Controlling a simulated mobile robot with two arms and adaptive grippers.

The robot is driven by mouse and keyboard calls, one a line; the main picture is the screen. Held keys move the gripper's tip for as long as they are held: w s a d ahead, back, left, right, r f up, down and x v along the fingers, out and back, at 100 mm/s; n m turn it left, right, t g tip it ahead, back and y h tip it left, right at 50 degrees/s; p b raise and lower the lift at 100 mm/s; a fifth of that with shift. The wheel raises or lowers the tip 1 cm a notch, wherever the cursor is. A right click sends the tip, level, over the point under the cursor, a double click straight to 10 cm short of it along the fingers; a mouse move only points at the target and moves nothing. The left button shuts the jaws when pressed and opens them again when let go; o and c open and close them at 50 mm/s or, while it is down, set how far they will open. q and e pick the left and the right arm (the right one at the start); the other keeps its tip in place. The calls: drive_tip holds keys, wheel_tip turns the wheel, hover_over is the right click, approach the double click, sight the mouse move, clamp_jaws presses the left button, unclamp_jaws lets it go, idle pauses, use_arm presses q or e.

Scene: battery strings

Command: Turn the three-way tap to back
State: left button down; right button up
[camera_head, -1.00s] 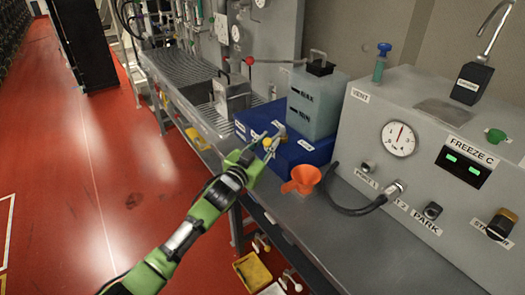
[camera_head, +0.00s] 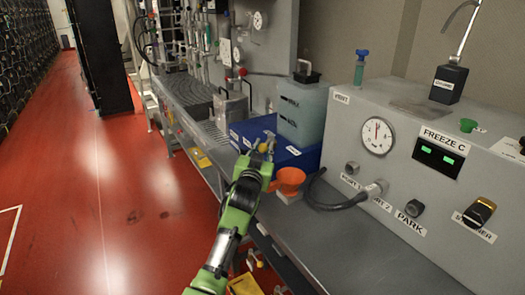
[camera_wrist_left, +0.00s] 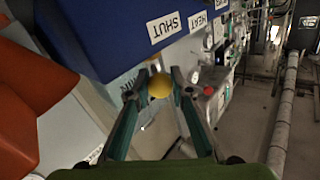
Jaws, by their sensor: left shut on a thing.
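The three-way tap shows a round yellow knob (camera_head: 262,147) at the front left of a blue box (camera_head: 311,158) on the bench. The tap's body is mostly hidden behind my gripper. My left gripper (camera_head: 263,151) reaches up to it from below and is shut on the knob. In the left wrist view the yellow knob (camera_wrist_left: 160,86) sits between the two fingertips of my left gripper (camera_wrist_left: 158,92). White labels, two reading SHUT and HEAT, are on the blue box (camera_wrist_left: 110,40) above it. My right gripper is not in view.
An orange funnel (camera_head: 290,178) stands just right of my left gripper. A translucent tank (camera_head: 302,108) stands on the blue box. The grey FREEZE C panel (camera_head: 400,165) and a black hose (camera_head: 335,205) are at right. Red floor is open at left.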

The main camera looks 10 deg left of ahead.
use_arm(q)
drive_tip(key=c, duration=1.8)
unclamp_jaws()
drive_tip(key=shift+w, duration=0.1)
drive_tip(key=s, duration=1.2)
drive_tip(key=shift+d, duration=0.2)
